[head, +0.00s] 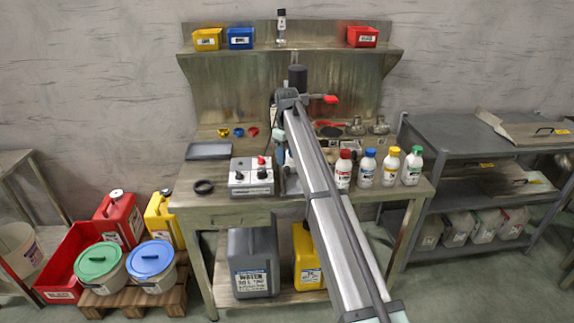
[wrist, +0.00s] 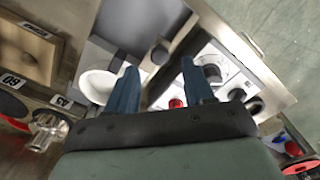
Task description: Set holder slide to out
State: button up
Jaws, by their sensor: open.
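In the wrist view, my gripper (wrist: 162,82) is open, its two blue fingers apart with nothing clearly held between them. A small grey round knob (wrist: 160,53) shows just beyond the gap between the fingertips. It may belong to the holder slide, but I cannot tell for sure. A white round dish (wrist: 97,85) lies beside the left finger, partly hidden by it. In the head view, my arm covers the middle of the workbench (head: 235,213), so the slide and its position cannot be made out there.
A control box (head: 250,178) with a red knob stands left of my arm; it also shows near the right finger in the wrist view (wrist: 226,70). Several capped bottles (head: 367,168) stand right of the arm. A black ring (head: 204,187) and a grey tray (head: 209,151) lie at the bench's left.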

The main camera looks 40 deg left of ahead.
aim_at(287, 167)
jog(key=shift+f, duration=2.1)
jog(key=shift+c, duration=0.3)
grip_shut()
